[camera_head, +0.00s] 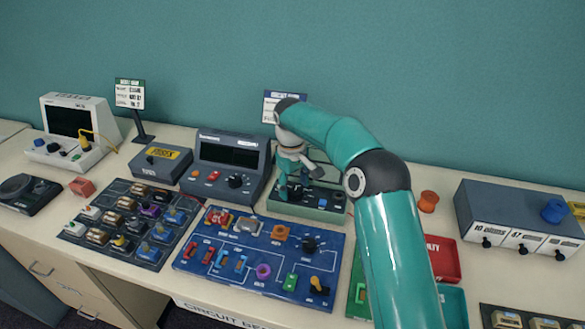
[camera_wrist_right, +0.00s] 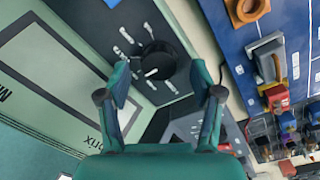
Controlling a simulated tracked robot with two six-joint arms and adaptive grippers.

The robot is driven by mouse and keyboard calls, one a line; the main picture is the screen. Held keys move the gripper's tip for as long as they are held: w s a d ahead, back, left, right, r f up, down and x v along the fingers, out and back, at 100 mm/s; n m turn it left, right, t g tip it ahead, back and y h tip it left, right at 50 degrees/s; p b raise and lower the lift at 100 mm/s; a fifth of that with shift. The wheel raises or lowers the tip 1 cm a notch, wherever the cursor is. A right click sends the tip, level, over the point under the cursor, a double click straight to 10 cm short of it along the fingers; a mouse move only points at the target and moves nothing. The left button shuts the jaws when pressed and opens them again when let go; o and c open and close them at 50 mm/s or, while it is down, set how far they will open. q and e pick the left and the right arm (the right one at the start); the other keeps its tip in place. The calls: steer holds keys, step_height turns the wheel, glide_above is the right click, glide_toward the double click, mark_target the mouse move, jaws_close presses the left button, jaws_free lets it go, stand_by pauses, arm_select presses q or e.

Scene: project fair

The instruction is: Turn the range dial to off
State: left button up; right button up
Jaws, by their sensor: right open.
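A black round dial (camera_wrist_right: 160,58) with a white pointer mark sits on the dark panel of a pale green instrument (camera_wrist_right: 70,60), with white labels around it. My right gripper (camera_wrist_right: 158,82) is open, its two teal fingers on either side of the dial in the wrist view. I cannot tell whether they touch it. In the head view the right gripper (camera_head: 291,190) reaches down over the left part of the green instrument (camera_head: 300,211) and hides some of its panel. The label wording is too small to read. My left gripper is not in view.
A dark grey meter (camera_head: 228,160) with its own black knob stands close to the left of the green instrument. A blue circuit board (camera_head: 230,265) lies in front. A red tray (camera_head: 443,258) and a grey-blue box (camera_head: 500,215) are to the right. My right arm crosses above the table.

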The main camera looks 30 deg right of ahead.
mark_target(292, 192)
step_height(292, 192, up, 10)
steer(key=shift+a+r, duration=0.2)
steer(key=shift+a, duration=0.1)
stand_by(0.5)
